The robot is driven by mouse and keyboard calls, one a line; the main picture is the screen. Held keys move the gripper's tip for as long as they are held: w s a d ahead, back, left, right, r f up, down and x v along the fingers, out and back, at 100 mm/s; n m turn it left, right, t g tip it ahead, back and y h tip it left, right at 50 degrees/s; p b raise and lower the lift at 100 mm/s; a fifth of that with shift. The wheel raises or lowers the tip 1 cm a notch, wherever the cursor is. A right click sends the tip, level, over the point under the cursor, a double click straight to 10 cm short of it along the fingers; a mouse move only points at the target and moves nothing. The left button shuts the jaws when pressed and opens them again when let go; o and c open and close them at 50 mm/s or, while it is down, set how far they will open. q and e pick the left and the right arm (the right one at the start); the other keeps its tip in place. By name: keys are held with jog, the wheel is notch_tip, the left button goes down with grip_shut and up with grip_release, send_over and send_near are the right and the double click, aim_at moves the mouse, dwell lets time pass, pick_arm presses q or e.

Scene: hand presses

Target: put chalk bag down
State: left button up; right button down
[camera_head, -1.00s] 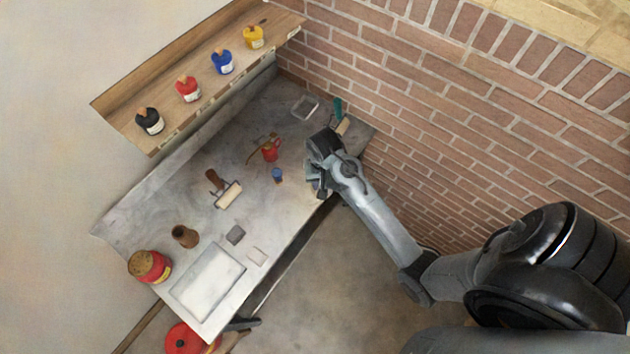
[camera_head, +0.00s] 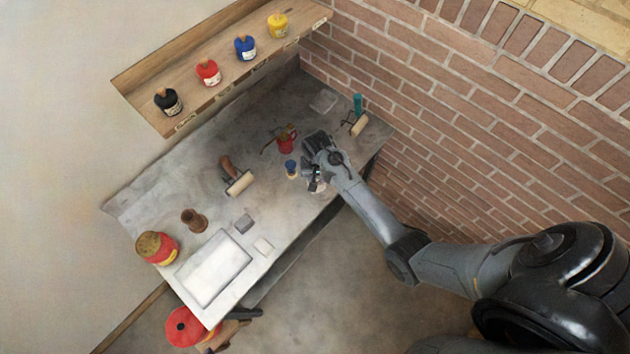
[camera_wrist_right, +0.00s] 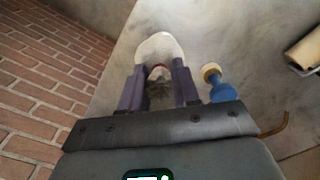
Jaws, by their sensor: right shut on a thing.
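The chalk bag (camera_wrist_right: 158,48) shows in the right wrist view as a white rounded body with a greyish neck. My right gripper (camera_wrist_right: 158,80) is shut on the neck, with one finger on each side. In the head view the bag (camera_head: 316,187) is a small pale patch under my right gripper (camera_head: 315,176), close to the table's front edge. Whether its underside touches the grey table (camera_head: 165,185) cannot be told. My left gripper is not in view.
A blue-handled tool (camera_head: 291,168) stands just left of the gripper, also close in the wrist view (camera_wrist_right: 217,86).

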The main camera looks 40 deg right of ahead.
jog(key=shift+w+f, duration=0.25)
jog(key=shift+w, duration=0.15)
jog(key=shift+f, duration=1.95)
jog(key=shift+f, duration=0.1)
jog(key=shift+f, duration=0.1)
jog(key=c, duration=0.8)
grip_release()
